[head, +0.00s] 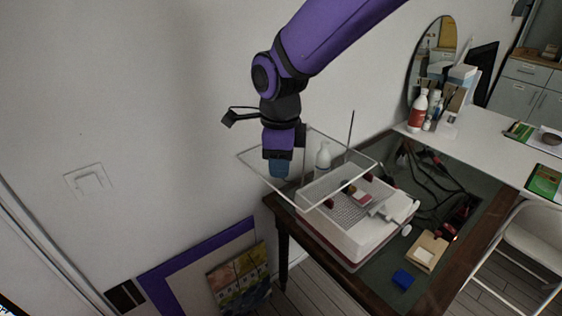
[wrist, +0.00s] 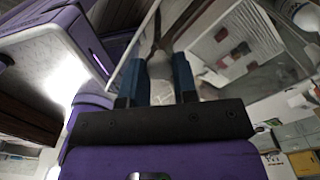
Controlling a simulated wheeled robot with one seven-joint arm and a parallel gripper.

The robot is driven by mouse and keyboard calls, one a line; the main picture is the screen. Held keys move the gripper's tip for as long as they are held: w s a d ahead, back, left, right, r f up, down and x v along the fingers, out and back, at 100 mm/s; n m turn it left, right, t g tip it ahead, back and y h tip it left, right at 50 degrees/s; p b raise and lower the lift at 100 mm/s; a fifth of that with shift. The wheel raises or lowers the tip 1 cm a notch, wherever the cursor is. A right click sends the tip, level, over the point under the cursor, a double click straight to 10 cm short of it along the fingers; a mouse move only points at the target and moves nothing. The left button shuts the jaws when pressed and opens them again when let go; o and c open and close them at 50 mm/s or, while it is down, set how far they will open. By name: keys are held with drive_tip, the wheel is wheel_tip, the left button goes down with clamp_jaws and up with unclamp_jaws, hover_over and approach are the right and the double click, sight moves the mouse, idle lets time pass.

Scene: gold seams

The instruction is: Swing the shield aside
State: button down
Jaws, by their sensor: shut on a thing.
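The shield (head: 344,187) is a clear panel with a pale rim, tilted above the left part of a white machine (head: 345,238) with a perforated bed. My gripper (head: 279,172) points down at the shield's left part, with its blue fingers shut on it. The exact spot held is hidden by the fingers in the head view. In the wrist view my gripper (wrist: 161,70) has its two blue fingers a little apart, and what lies between them is hard to make out. The perforated bed (wrist: 238,38) shows beyond them.
A thin upright rod (head: 351,130) and a white bottle (head: 323,157) stand behind the shield. A wall is close behind my arm.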

drive_tip(key=c, duration=0.9)
unclamp_jaws()
wheel_tip(320, 180, up, 11)
drive_tip(key=s+d+r+n+t, duration=0.1)
drive_tip(key=d+r+n, duration=0.15)
drive_tip(key=d, duration=0.45)
drive_tip(key=s+d+r+n+t+y, duration=0.1)
drive_tip(key=s+d+r+n, duration=0.15)
drive_tip(key=d, duration=0.55)
drive_tip(key=s+d+r+n, duration=0.1)
drive_tip(key=d+r+n, duration=0.15)
drive_tip(key=d, duration=0.45)
drive_tip(key=s+d+f+n+t+h, duration=0.1)
drive_tip(key=s+d+f+n+t, duration=0.2)
drive_tip(key=s+d+n, duration=0.7)
drive_tip(key=s+d, duration=0.2)
drive_tip(key=d, duration=0.1)
drive_tip(key=shift+d, duration=0.15)
